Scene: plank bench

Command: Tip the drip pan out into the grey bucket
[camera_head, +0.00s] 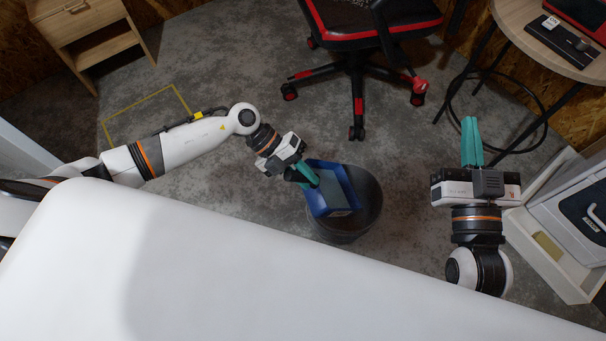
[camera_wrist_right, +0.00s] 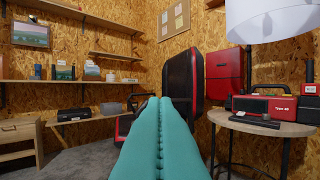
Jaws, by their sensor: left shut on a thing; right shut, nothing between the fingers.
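The blue drip pan (camera_head: 343,184) is in the head view, tilted over the mouth of the grey bucket (camera_head: 372,196). My left gripper (camera_head: 313,181) is shut on the pan's left side. The pan hides part of the bucket's opening, and I cannot tell what is inside the pan or the bucket. The bucket stands upright on the floor. My right gripper (camera_head: 472,141) is shut and empty, well to the right of the bucket. Its closed teal fingers also fill the lower middle of the right wrist view (camera_wrist_right: 160,135).
A black and red office chair (camera_head: 357,65) stands behind the bucket. A round wooden table (camera_head: 540,35) is at the upper right. A pale open box (camera_head: 535,235) holding a grey case is at the right. A wooden cabinet (camera_head: 85,30) is at the upper left. Grey floor around the bucket is clear.

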